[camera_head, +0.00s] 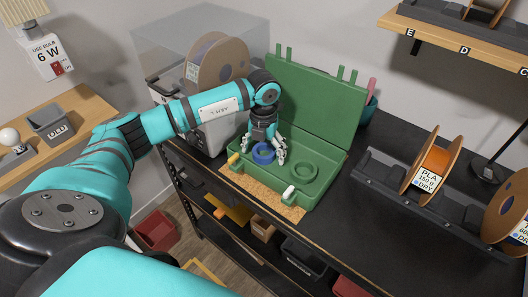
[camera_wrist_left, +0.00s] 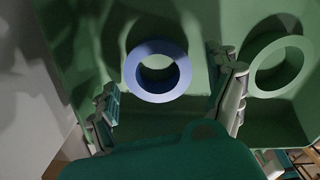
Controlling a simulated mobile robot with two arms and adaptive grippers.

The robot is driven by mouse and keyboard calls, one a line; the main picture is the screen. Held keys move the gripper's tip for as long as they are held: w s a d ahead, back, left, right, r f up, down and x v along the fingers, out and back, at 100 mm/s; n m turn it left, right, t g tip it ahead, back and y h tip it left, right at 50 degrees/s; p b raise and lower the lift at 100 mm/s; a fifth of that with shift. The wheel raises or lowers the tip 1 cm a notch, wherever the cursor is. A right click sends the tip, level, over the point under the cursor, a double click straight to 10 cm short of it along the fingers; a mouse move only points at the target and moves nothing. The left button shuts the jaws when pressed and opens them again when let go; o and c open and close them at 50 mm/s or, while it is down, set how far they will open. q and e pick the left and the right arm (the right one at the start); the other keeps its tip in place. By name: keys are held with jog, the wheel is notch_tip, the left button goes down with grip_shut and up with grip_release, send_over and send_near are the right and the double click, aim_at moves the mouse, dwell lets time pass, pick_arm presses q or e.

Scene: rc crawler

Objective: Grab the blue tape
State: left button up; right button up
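The blue tape (camera_head: 263,153) is a ring-shaped roll inside the open green case (camera_head: 327,158). In the left wrist view the blue tape (camera_wrist_left: 135,70) lies on the case floor between the fingers. My left gripper (camera_head: 262,154) reaches down into the case from above, its fingers spread on either side of the tape. In the left wrist view the gripper (camera_wrist_left: 170,97) is open, with gaps between the tape and both fingers. A green ring (camera_head: 305,172) lies to the right of the tape; it also shows in the left wrist view (camera_wrist_left: 279,67). My right gripper does not show.
The raised case lid (camera_head: 312,100) stands behind the gripper. A spool (camera_head: 218,65) and a clear-topped box are at the left. An orange spool (camera_head: 434,165) sits in a black rack at the right. The dark bench (camera_head: 362,222) is bare in front of the rack.

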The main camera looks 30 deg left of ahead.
pick_arm(q)
jog(key=c, duration=1.2)
jog(key=shift+o, duration=0.2)
jog(key=shift+r, duration=0.1)
